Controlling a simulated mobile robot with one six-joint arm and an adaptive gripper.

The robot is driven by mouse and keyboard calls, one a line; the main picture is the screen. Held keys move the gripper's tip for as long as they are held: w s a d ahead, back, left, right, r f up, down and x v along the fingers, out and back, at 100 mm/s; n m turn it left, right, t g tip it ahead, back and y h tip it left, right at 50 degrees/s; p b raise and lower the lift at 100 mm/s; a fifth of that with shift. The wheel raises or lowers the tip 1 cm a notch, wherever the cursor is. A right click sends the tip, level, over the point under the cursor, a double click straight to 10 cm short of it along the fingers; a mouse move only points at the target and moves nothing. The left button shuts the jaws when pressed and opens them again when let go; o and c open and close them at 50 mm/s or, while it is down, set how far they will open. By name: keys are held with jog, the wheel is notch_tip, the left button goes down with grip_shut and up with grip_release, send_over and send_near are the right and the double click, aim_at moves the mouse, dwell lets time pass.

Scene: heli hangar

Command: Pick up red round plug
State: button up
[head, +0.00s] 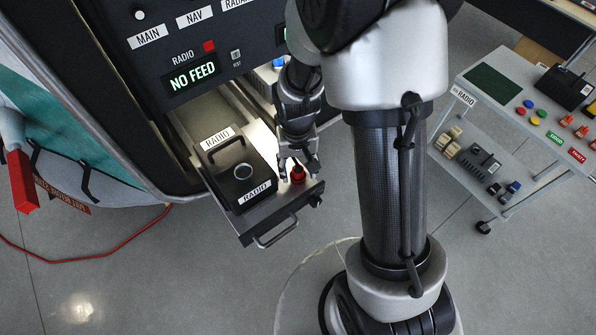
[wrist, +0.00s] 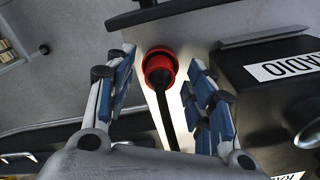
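The red round plug (head: 297,174) stands on the pulled-out drawer, to the right of the black radio box. In the wrist view the plug (wrist: 159,66) has a red ring-shaped body with a dark centre, and a black cable or stem runs from it toward my gripper. My gripper (head: 298,168) is at the plug, with one finger on each side. In the wrist view my gripper (wrist: 160,88) is open, and gaps show between the plug and both blue-padded fingers. The plug's underside is hidden.
The black box labelled RADIO (head: 243,178) sits close beside my gripper on the drawer (head: 283,222). A panel reading NO FEED (head: 193,77) is above. A cart (head: 483,93) with coloured parts stands at the right. A red cable (head: 75,259) lies on the floor.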

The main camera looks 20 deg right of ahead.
grip_shut()
dwell(0.4)
jog(key=shift+r, duration=0.15)
